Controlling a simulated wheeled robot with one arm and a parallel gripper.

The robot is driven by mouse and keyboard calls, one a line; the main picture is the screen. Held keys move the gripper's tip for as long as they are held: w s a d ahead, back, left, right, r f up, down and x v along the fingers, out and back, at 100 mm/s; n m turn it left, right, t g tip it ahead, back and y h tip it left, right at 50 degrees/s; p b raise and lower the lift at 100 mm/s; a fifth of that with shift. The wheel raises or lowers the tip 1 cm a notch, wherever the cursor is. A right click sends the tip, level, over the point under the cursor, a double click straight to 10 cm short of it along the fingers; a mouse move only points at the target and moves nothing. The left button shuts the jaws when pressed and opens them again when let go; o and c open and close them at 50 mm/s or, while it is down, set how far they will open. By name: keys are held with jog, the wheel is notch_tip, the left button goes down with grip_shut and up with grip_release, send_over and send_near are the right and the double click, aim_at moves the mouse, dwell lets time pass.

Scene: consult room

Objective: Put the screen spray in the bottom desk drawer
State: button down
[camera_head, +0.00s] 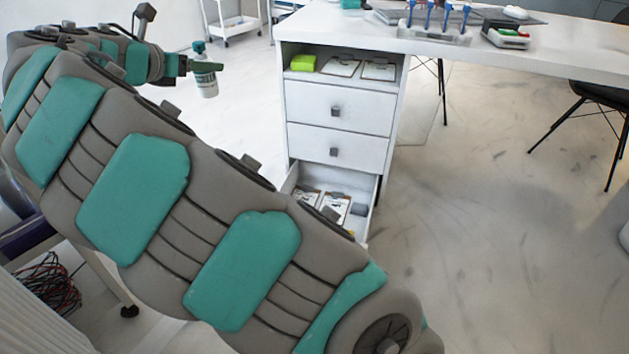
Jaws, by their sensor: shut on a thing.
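The screen spray (206,78), a small pale bottle with a dark green top, hangs upright in the air left of the desk. My gripper (198,66) is shut on it near its neck, with one green finger showing beside the bottle. The bottom desk drawer (367,219) is pulled open below two shut drawers. Clipboards or papers and a small grey item lie inside it. My own arm crosses the left and middle of the view and hides the drawer's left front part. The spray is higher than the open drawer and to its left.
The white desk (560,42) bears a rack of blue-handled tools (437,33) and other items. An open shelf (340,83) above the drawers holds a green item and papers. A black chair (590,95) stands right. The floor right of the drawers is clear.

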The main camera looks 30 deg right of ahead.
jog(key=w+d+f+m+g+h+b, duration=0.1)
jog(key=w+d+f+m+g, duration=0.15)
jog(key=d+f, duration=0.35)
jog(key=w+d+f+m+g+h+b, duration=0.1)
jog(key=w+d+f, duration=0.25)
jog(key=f, duration=0.45)
jog(key=m+g+b, duration=0.6)
jog(key=m+g, duration=0.2)
jog(key=g, duration=0.2)
send_over(351, 221)
notch_tip(351, 221, down, 42)
jog(key=shift+t, duration=0.25)
jog(key=shift+w+f+b, duration=0.1)
jog(key=shift+f+b, duration=0.25)
jog(key=shift+f, duration=2.1)
jog(key=shift+f, duration=0.2)
jog(key=shift+c, duration=1.2)
grip_release()
